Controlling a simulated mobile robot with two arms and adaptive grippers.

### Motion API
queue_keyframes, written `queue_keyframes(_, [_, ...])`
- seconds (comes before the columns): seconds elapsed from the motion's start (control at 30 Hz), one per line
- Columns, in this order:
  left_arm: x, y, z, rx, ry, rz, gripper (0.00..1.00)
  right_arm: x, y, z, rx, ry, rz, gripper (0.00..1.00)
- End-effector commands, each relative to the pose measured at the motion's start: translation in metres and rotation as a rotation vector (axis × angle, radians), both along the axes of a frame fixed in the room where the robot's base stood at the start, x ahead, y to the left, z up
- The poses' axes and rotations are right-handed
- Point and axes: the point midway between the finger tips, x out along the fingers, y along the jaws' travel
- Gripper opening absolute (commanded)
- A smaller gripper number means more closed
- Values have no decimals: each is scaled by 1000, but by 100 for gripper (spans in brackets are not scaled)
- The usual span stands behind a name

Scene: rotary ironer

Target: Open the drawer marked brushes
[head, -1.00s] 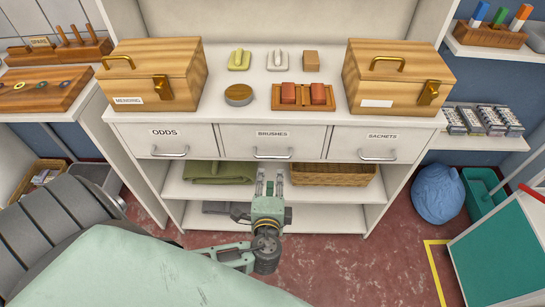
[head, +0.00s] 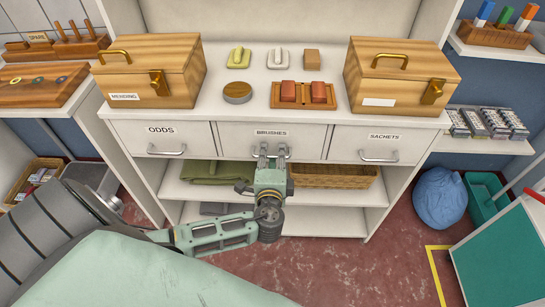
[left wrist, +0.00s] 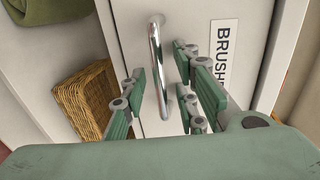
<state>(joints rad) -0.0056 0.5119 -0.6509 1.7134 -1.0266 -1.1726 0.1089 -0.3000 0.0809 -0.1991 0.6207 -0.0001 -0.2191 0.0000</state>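The drawer marked brushes (head: 310,142) is the middle one of three in the white cabinet and looks shut, its front flush with its neighbours. Its label (head: 272,133) reads BRUSHES and shows partly in the left wrist view (left wrist: 224,55). My left gripper (head: 271,152) is in front of this drawer, at its handle, and hides most of the handle in the head view. In the left wrist view the chrome bar handle (left wrist: 155,50) lies between the open fingers (left wrist: 160,78), with gaps to both sides. I cannot tell how deep the fingers reach past it. My right gripper is not in view.
The odds drawer (head: 200,141) and the sachets drawer (head: 345,142) flank it, both shut. Below are an open shelf with a green cloth (head: 210,172) and a wicker basket (head: 335,176). Two wooden boxes (head: 180,75) (head: 385,70) stand on the countertop.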

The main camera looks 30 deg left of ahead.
Motion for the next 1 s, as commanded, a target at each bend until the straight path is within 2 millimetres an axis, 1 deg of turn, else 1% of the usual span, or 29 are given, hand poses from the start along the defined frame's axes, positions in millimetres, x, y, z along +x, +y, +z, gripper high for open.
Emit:
queue_keyframes(0.03, [0, 0, 0, 0, 0, 0, 24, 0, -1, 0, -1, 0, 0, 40])
queue_keyframes(0.07, [0, 0, 0, 0, 0, 0, 21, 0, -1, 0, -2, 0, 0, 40])
queue_keyframes(0.3, [0, 0, 0, 0, 0, 0, 0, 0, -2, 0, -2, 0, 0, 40])
queue_keyframes(0.83, [0, 0, -1, -1, 1, 0, 0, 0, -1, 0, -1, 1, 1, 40])
queue_keyframes(1.0, [-1, -1, -1, -2, 3, 0, 0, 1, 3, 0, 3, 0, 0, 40])
